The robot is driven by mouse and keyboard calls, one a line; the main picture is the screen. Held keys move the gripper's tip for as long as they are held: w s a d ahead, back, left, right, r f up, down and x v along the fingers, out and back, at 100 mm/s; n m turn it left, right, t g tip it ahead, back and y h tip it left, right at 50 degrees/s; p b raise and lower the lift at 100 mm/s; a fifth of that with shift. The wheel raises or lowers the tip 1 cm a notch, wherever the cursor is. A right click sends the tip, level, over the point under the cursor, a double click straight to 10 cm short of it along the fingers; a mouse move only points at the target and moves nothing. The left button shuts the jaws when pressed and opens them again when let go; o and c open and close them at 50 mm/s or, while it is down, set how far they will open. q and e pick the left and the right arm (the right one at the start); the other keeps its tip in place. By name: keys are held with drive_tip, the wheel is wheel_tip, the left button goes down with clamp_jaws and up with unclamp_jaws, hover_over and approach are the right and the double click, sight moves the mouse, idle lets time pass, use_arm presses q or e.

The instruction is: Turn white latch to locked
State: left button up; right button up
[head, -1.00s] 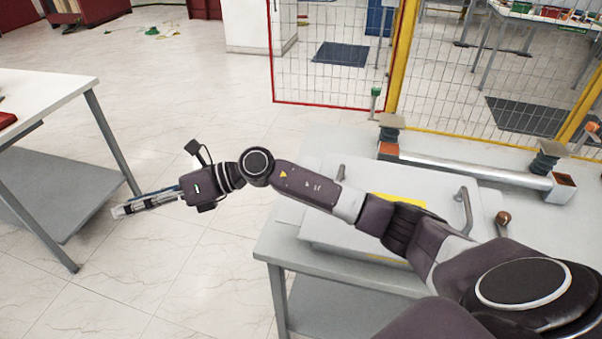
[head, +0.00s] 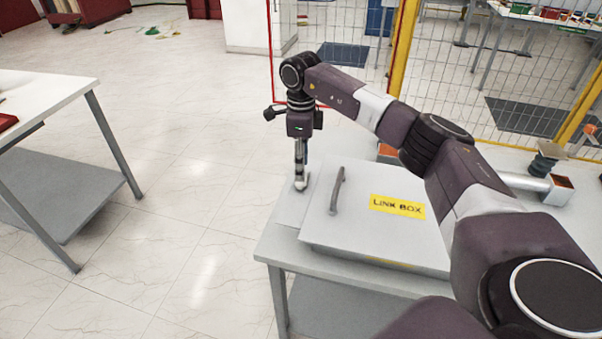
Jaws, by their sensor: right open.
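My right gripper (head: 300,181) points down at the left end of the link box, close to the bench top there. From this angle its fingers overlap, and nothing shows between them. The link box (head: 335,225) is a light grey case with a yellow "LINK BOX" label (head: 397,206) and a grey handle (head: 337,190) on its lid. The lid looks closed. I cannot make out the white latch; it may be hidden by my gripper or arm, or too small to see. My left gripper is not in the picture.
The box sits on a grey bench (head: 277,240). Behind my arm lie a horizontal white tube (head: 522,181) and a dark insulator (head: 545,160). A white table (head: 50,92) stands at the left, with open floor between. A wire fence (head: 530,70) stands at the back.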

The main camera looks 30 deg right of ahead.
drive_tip(key=shift+f+p, duration=0.45)
drive_tip(key=shift+f, duration=1.65)
clamp_jaws()
